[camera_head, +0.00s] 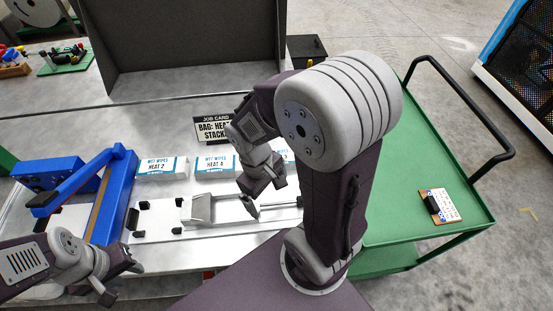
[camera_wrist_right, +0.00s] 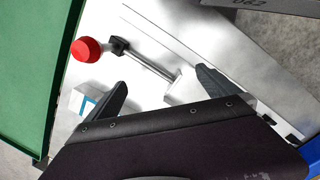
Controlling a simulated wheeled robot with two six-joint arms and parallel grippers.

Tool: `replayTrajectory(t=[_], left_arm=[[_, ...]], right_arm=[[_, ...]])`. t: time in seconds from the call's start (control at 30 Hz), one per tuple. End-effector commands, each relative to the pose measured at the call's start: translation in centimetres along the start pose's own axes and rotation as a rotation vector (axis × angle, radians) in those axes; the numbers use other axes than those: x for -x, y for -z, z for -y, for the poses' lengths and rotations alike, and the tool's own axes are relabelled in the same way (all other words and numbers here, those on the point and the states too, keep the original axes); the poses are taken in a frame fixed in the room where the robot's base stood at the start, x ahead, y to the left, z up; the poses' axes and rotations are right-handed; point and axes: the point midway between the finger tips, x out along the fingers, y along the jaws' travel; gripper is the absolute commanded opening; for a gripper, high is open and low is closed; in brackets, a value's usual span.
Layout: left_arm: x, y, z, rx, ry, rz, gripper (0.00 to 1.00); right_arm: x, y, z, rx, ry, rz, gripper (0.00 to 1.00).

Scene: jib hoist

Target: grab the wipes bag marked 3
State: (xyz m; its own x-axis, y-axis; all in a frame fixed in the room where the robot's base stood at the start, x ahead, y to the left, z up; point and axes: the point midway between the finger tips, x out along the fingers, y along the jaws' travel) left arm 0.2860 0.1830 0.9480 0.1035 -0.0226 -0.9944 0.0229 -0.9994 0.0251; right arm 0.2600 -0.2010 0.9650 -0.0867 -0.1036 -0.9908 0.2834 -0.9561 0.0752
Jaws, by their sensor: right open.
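One is marked HEAT 2 (camera_head: 162,168); the middle one (camera_head: 216,166) has a digit too small to read surely. A third bag (camera_head: 287,155) is mostly hidden behind my right arm, its number covered. My right gripper (camera_head: 262,192) is open and empty above the bench, in front of the row. In the right wrist view its fingers (camera_wrist_right: 162,82) are spread, with a blue-and-white piece (camera_wrist_right: 88,102) beside the left finger. My left gripper (camera_head: 121,282) is open and empty at lower left.
A green cart (camera_head: 415,190) stands right.

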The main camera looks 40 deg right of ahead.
Motion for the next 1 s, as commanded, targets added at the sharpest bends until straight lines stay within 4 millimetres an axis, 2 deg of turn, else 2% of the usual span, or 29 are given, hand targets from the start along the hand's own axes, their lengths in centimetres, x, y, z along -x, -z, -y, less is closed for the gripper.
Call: replayTrajectory(t=[0.17, 0.27, 0.37, 0.47, 0.57, 0.6, 0.67, 0.73, 0.83, 1.0], left_arm=[[-0.2, 0.0, 0.0, 0.000, 0.000, 0.000, 0.36], [-0.3, 0.0, 0.0, 0.000, 0.000, 0.000, 0.36], [-0.5, -0.1, 0.0, 0.000, 0.000, 0.000, 0.36], [-0.7, -0.1, 0.0, 0.000, 0.000, 0.000, 0.36], [-1.0, -0.1, 0.0, 0.000, 0.000, 0.000, 0.36], [-1.1, -0.1, 0.0, 0.000, 0.000, 0.000, 0.36], [-1.2, -0.1, 0.0, 0.000, 0.000, 0.000, 0.36], [-1.2, -0.1, 0.0, 0.000, 0.000, 0.000, 0.36], [-1.3, -0.1, 0.0, 0.000, 0.000, 0.000, 0.36], [-1.1, -0.1, 0.0, 0.000, 0.000, 0.000, 0.36]], right_arm=[[1.3, -0.1, -3.9, 0.261, -0.128, 0.205, 0.99], [2.3, 0.8, -6.5, 0.429, -0.228, 0.357, 0.99], [3.3, 2.7, -8.7, 0.582, -0.338, 0.514, 0.99], [4.0, 6.0, -10.0, 0.728, -0.472, 0.672, 0.99], [3.5, 10.1, -9.5, 0.854, -0.611, 0.794, 0.99], [2.7, 11.5, -8.8, 0.898, -0.654, 0.820, 0.99], [1.1, 12.9, -7.5, 0.956, -0.686, 0.841, 0.99], [-0.5, 13.1, -6.2, 1.006, -0.694, 0.875, 0.99], [-1.3, 13.1, -5.1, 1.045, -0.706, 0.895, 0.99], [-1.4, 13.0, -5.6, 1.043, -0.706, 0.890, 0.99]])
